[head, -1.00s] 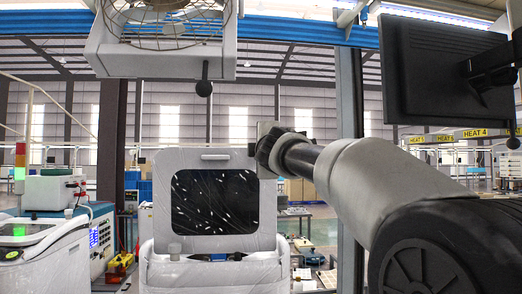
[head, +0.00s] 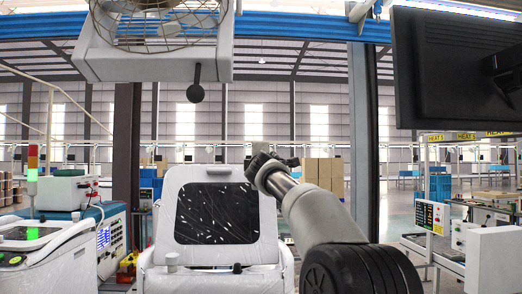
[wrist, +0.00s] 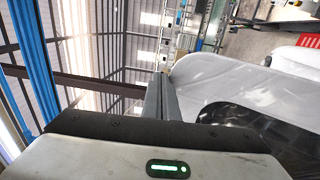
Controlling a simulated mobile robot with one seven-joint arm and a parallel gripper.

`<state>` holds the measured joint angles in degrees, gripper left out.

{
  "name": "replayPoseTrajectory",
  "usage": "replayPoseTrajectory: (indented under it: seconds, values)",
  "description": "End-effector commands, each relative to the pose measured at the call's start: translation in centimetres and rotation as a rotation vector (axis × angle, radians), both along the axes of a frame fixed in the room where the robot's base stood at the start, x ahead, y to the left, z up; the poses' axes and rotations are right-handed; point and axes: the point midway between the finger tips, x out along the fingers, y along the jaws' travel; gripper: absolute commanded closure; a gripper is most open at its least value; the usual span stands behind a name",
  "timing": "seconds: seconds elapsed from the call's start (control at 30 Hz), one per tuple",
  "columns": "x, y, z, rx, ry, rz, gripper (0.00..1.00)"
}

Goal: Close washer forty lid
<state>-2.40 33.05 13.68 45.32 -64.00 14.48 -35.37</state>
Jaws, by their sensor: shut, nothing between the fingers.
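The washer (head: 215,280) is a white machine in the head view, left of centre. Its white lid (head: 180,215) with a dark, speckled window stands raised and leans back. A small handle (head: 217,171) is at the lid's top edge. My gripper (head: 262,162) is at the lid's upper right corner, seen small and partly hidden by my own wrist. In the wrist view the shut, empty fingers (wrist: 160,97) lie beside the edge of the pale lid (wrist: 235,80). I cannot tell whether they touch it.
A lamp-like unit (head: 155,60) with a hanging black knob is above the washer. A dark monitor (head: 450,70) hangs at upper right. Another white machine (head: 40,245) stands at left. A grey post (head: 362,150) rises behind my arm.

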Motion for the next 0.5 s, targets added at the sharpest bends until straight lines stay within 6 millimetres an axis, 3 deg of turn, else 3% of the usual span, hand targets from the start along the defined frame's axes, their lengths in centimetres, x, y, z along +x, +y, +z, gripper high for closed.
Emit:
replayPoseTrajectory:
  seconds: [0.03, 0.2, 0.5]
  values:
    - [1.4, 0.0, -0.5, 0.003, 0.002, 0.0, 1.0]
    - [4.2, -0.1, -2.1, 0.004, 0.001, -0.001, 1.0]
    - [6.2, 0.0, -3.9, 0.002, 0.0, 0.0, 1.0]
